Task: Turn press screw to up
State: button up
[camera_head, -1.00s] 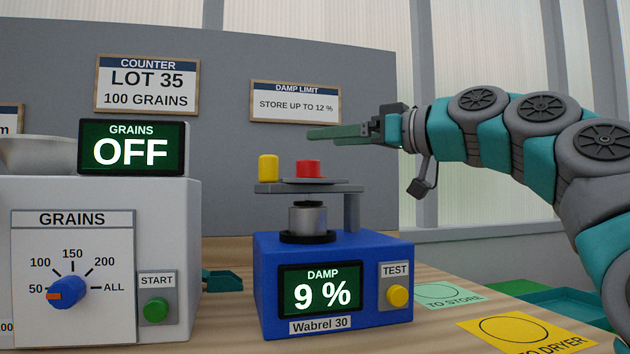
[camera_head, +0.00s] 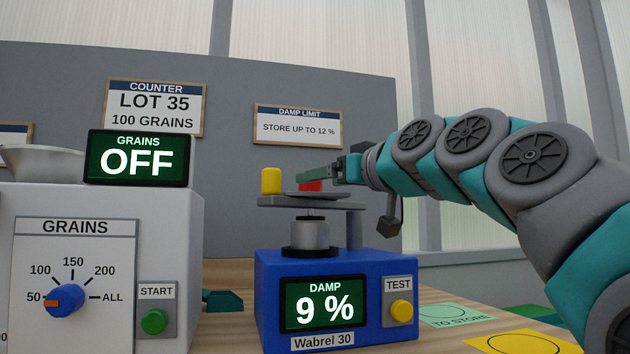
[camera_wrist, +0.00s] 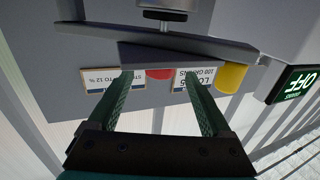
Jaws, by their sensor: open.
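The press screw's thin dark turning bar (camera_head: 318,195) lies over the grey bridge (camera_head: 285,202) of the blue damp meter (camera_head: 268,310). It carries a red knob (camera_head: 311,187) near its middle; a yellow knob (camera_head: 271,181) stands at the left. A grey cup (camera_head: 309,234) sits below the bridge. My gripper (camera_head: 305,171) is open at the red knob's height and hides part of it. In the wrist view, which is upside down, the red knob (camera_wrist: 159,74) shows between the fingertips and the yellow knob (camera_wrist: 232,77) outside them. I cannot tell whether the fingers touch the red knob.
The white grain counter (camera_head: 170,235) stands at the left, its display (camera_head: 138,158) reading OFF. The meter's display (camera_head: 323,303) reads 9 %, beside a yellow TEST button (camera_head: 401,310). A green mat (camera_head: 455,315) and yellow mat (camera_head: 525,343) lie at the right.

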aim_at(311, 185)
jog(key=shift+x, duration=1.85)
grip_shut()
